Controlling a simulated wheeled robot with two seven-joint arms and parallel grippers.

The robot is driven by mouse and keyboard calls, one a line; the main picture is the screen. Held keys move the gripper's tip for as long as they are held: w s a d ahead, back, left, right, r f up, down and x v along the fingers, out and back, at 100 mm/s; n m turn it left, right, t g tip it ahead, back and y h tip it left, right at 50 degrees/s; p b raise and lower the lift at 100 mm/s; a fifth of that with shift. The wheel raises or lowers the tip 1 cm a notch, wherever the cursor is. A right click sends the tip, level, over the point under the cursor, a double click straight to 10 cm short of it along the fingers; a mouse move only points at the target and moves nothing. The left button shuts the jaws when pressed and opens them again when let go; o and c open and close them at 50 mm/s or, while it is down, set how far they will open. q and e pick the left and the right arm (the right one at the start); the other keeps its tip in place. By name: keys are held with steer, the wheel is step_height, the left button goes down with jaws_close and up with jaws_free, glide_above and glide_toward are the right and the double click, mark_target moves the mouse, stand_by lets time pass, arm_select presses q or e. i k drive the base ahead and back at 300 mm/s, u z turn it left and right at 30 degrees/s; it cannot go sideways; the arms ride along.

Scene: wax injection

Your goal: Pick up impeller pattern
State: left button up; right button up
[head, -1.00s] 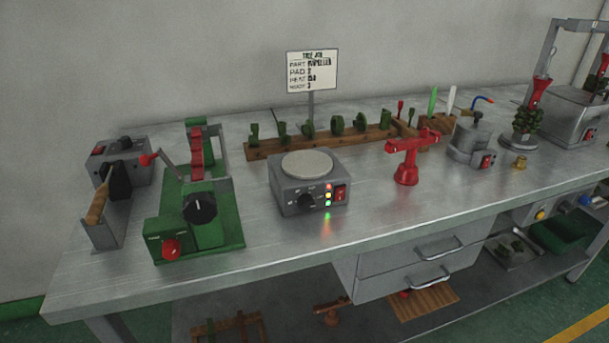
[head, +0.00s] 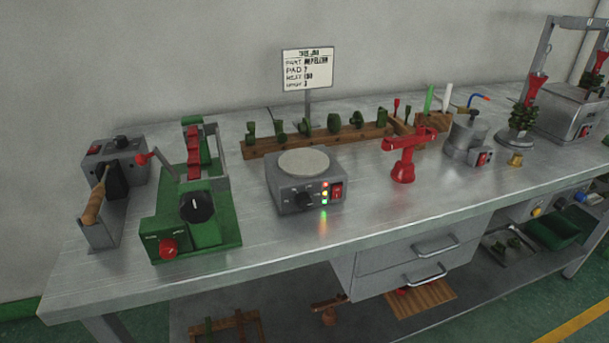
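Several small green wax patterns stand in a row on a wooden rack (head: 290,141) at the back of the metal bench. A round, disc-like green pattern (head: 334,123) stands near the middle of the row. Thinner green patterns stand to its left, and other green ones to its right. Which one is the impeller is too small to tell for sure. A white sign (head: 307,69) behind the rack carries job text, with a part line that is blurred. Neither of my grippers is in view.
A grey hot plate (head: 305,186) stands in front of the rack. A green press (head: 192,205) and a grey device with a wooden-handled tool (head: 95,205) stand left. The bench front (head: 300,236) is clear.

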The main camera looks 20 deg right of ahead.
mark_target(357, 119)
steer(key=k, duration=0.5)
steer(key=z, duration=1.45)
steer(key=i, duration=0.95)
steer(key=u, duration=1.85)
